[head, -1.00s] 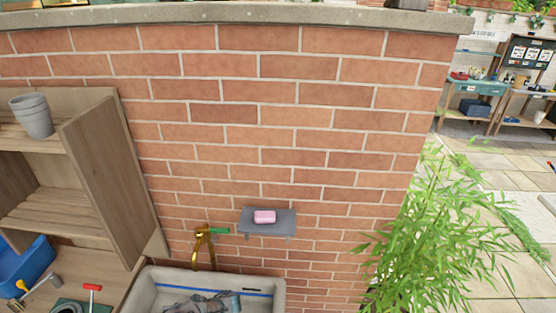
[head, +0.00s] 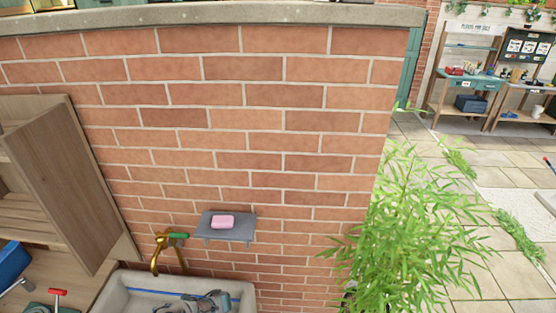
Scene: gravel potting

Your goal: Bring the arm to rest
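Neither of my grippers shows clearly in the head view, and no arm comes in from the left or right. A grey sink (head: 125,285) stands at the bottom of the view against the brick wall. A brass tap (head: 160,250) with a green handle is above the sink. A pink soap bar (head: 222,222) lies on a small grey wall shelf (head: 240,234) beside the tap.
A brick wall (head: 230,120) fills the middle. A wooden shelf unit (head: 62,180) is at the left, with a blue bin (head: 12,265) below. A leafy plant (head: 415,220) stands right of the wall. Paving (head: 500,160) leads to workbenches (head: 470,85) at the far right.

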